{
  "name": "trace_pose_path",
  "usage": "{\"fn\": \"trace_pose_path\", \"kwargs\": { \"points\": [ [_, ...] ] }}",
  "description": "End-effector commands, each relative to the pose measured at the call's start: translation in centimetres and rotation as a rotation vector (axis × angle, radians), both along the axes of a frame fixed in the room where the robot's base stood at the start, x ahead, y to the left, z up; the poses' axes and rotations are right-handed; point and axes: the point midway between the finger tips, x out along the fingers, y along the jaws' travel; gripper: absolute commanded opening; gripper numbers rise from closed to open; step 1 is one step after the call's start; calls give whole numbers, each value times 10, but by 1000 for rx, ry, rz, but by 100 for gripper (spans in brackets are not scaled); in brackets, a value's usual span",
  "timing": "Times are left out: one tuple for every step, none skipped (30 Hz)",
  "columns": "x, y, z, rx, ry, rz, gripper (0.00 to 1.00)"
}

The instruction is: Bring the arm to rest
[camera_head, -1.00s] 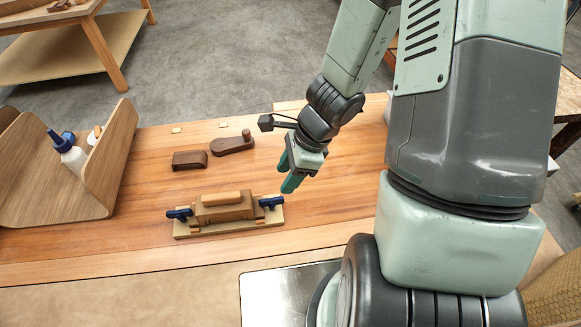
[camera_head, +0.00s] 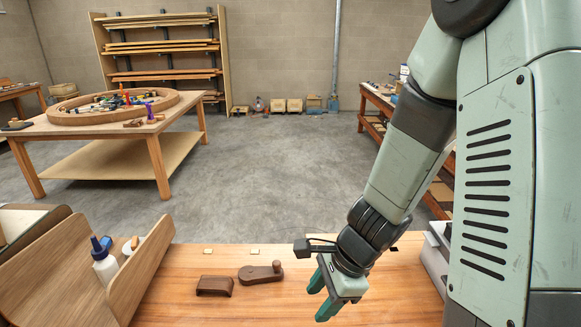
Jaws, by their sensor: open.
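My gripper (camera_head: 320,296) hangs over the workbench (camera_head: 270,312) in the head view, its green fingers apart and pointing down to the left. Nothing shows between the fingers. A dark brown wooden block (camera_head: 214,286) lies on the bench to the left of my gripper. A dark wooden piece with a round knob (camera_head: 262,273) lies between that block and my gripper, apart from both. The near part of the bench is cut off by the lower picture edge.
A wooden caddy (camera_head: 142,268) with a blue-capped glue bottle (camera_head: 104,262) stands at the bench's left. Beyond is open grey floor (camera_head: 270,180), a table with a round wooden ring (camera_head: 110,106) and a lumber rack (camera_head: 160,55).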

Motion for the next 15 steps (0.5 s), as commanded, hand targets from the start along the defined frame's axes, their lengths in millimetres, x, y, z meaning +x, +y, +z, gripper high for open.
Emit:
{"fn": "trace_pose_path", "kwargs": {
  "points": [
    [3, 1, 24, -22, -67, 88, 49],
    [3, 1, 37, -37, -104, 145, 49],
    [1, 1, 54, -58, -151, 223, 49],
    [-1, 1, 67, -75, -184, 282, 49],
    [-3, 1, 79, -93, -216, 341, 49],
    [-7, 0, 96, -121, -258, 418, 49],
    [-10, -1, 108, -143, -288, 473, 49],
    [-14, -1, 119, -165, -317, 530, 49],
    [-20, -3, 135, -197, -354, 601, 49],
    [-25, -4, 146, -224, -382, 653, 49],
    [-30, -5, 157, -251, -406, 707, 49],
    [-38, -8, 171, -288, -439, 775, 49],
    [-44, -10, 181, -318, -463, 823, 49],
    [-50, -13, 191, -348, -484, 871, 49],
    [-59, -16, 203, -389, -511, 934, 49]
  ]
}}
